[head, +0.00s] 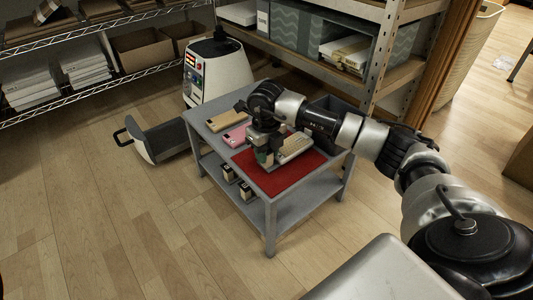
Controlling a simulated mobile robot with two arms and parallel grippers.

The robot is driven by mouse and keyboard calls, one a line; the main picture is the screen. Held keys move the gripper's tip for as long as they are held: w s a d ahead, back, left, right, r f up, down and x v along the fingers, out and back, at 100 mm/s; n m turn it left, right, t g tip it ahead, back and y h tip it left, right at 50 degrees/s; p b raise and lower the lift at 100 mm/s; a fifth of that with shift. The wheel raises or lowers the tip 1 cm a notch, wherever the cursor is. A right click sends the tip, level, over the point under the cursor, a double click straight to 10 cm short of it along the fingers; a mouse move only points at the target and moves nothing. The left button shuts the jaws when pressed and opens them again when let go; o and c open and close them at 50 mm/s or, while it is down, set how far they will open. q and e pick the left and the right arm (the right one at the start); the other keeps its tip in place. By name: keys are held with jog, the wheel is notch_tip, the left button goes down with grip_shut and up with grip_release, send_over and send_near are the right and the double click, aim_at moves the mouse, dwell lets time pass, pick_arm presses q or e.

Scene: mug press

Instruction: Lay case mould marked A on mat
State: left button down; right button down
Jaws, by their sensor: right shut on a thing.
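The red mat (277,182) lies on top of a small grey table. My right gripper (264,160) reaches in from the right, low over the mat. It is shut on a pale beige slab (295,148), which looks like a case mould and shows to the right of the fingers. I cannot tell whether the slab touches the mat. A tan mould (226,121) and a pink mould (236,135) lie on the table behind and left of the mat. No letter can be read on any of them. My left gripper is not in view.
The grey table (267,208) has a lower shelf with small black-and-white items (245,190). A white machine (217,70) with a grey tray (165,138) stands behind left. Storage racks (403,75) line the back.

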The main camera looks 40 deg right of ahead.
jog(key=shift+f, duration=0.15)
jog(key=c, duration=0.8)
grip_release()
jog(key=shift+c, duration=0.2)
